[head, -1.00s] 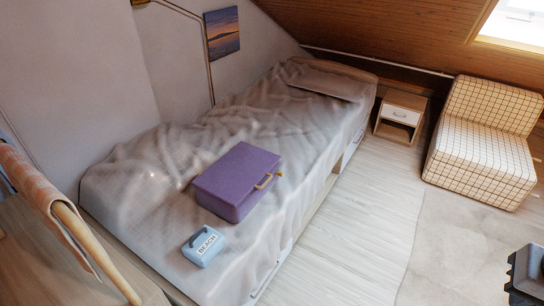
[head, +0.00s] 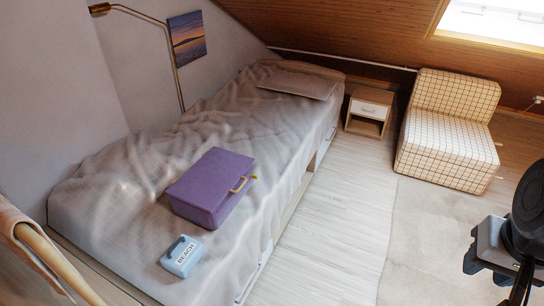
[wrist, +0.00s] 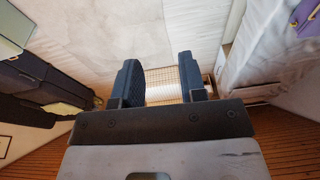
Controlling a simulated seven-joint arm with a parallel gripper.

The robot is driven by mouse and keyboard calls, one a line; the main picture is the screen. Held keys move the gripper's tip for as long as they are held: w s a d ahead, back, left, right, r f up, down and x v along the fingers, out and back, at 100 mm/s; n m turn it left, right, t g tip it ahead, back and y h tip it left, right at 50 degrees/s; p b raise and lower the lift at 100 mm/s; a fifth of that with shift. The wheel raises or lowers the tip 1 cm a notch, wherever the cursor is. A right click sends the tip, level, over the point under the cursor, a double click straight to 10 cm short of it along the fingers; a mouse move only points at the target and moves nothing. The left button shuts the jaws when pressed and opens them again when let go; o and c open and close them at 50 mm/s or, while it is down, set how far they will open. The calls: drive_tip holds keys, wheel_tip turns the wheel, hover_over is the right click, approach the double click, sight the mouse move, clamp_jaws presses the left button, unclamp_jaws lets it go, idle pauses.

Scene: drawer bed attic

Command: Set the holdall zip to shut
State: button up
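A purple soft-looking case (head: 208,188), box-shaped, lies on the bed; I take it for the holdall. It has a tan handle (head: 238,185) on its right side, with a small yellow piece beside it. The zip is too small to make out, and I cannot tell whether it is open. A purple edge shows at the top right of the wrist view (wrist: 307,20). My gripper (wrist: 158,62) is open and empty, its two dark fingers apart, well away from the case. Part of my arm shows at the right of the head view.
A small light-blue case marked BEACH (head: 181,257) sits on the bed (head: 120,215) in front of the purple one. A nightstand (head: 369,112) and a checked chair (head: 447,140) stand beyond. The floor (head: 345,215) right of the bed is clear.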

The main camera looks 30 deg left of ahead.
drive_tip(key=w+a+f+m+g+y, duration=0.1)
drive_tip(key=w+a+m+g+y, duration=0.15)
drive_tip(key=w+a, duration=0.7)
drive_tip(key=w+a+f+m+g+y, duration=0.15)
drive_tip(key=w+a+y, duration=0.25)
drive_tip(key=w+a, duration=0.55)
drive_tip(key=w+a+f+m+g+y, duration=0.1)
drive_tip(key=w+a+f+m+y, duration=0.1)
drive_tip(key=w+a+f, duration=0.45)
drive_tip(key=w+a+f+m+g+y, duration=0.1)
drive_tip(key=w+a+f+y, duration=0.15)
drive_tip(key=w+a, duration=0.65)
drive_tip(key=w+a+f+m+y, duration=0.2)
drive_tip(key=w+a+f, duration=0.3)
drive_tip(key=a+f, duration=0.25)
drive_tip(key=w+a+f+m+y, duration=0.2)
drive_tip(key=w+a+f, duration=0.4)
drive_tip(key=f, duration=0.2)
drive_tip(key=m+t+y, duration=0.3)
drive_tip(key=m+t, duration=0.1)
drive_tip(key=m, duration=0.3)
approach(254, 176)
drive_tip(key=shift+w+a, duration=0.45)
drive_tip(key=shift+a, duration=0.15)
drive_tip(key=shift+a, duration=3.75)
